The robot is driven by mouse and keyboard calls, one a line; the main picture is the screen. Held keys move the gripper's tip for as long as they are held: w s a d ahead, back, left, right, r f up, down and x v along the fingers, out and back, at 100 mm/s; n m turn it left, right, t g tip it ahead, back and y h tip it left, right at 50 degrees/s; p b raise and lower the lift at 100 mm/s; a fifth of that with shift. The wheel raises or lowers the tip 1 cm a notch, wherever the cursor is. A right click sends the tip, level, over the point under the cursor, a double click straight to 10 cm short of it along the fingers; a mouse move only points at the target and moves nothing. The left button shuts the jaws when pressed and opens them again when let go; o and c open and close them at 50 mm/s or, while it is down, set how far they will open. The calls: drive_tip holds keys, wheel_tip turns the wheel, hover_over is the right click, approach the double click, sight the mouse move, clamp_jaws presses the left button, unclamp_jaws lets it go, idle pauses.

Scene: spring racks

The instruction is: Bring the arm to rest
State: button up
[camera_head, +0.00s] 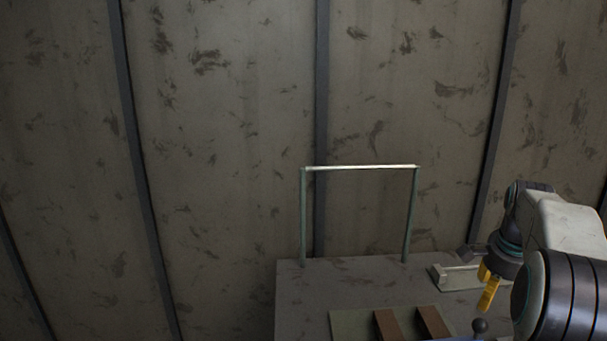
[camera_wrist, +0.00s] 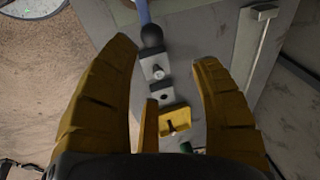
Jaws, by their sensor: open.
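My gripper (camera_head: 488,286) hangs from my arm at the right of the head view, with its yellow fingers pointing down over the right part of the grey bench. Small parts on the bench show below and beyond the gap. The arm is bent, and its near links cover the right edge of the head view.
The grey bench (camera_head: 300,300) carries a metal frame (camera_head: 361,168), a board (camera_head: 350,322) with brown strips, and a pale block (camera_head: 455,278). A dark ball (camera_wrist: 152,36), small grey blocks (camera_wrist: 156,70) and a yellow piece (camera_wrist: 179,121) lie below my gripper.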

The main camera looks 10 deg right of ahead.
drive_tip(key=s+a+f+n+g+y, duration=0.1)
drive_tip(key=s+a+f+n+g, duration=0.1)
drive_tip(key=s+a+f+n, duration=0.7)
drive_tip(key=s+a+r+n+t, duration=0.1)
drive_tip(key=s+a+n, duration=0.3)
drive_tip(key=a, duration=0.5)
drive_tip(key=s+a+r+n+t, duration=0.2)
drive_tip(key=s+a+r+n, duration=0.2)
drive_tip(key=s+a, duration=0.4)
drive_tip(key=shift+s+a+n+y, duration=0.3)
drive_tip(key=shift+s+a+n, duration=0.15)
drive_tip(key=shift+a, duration=0.2)
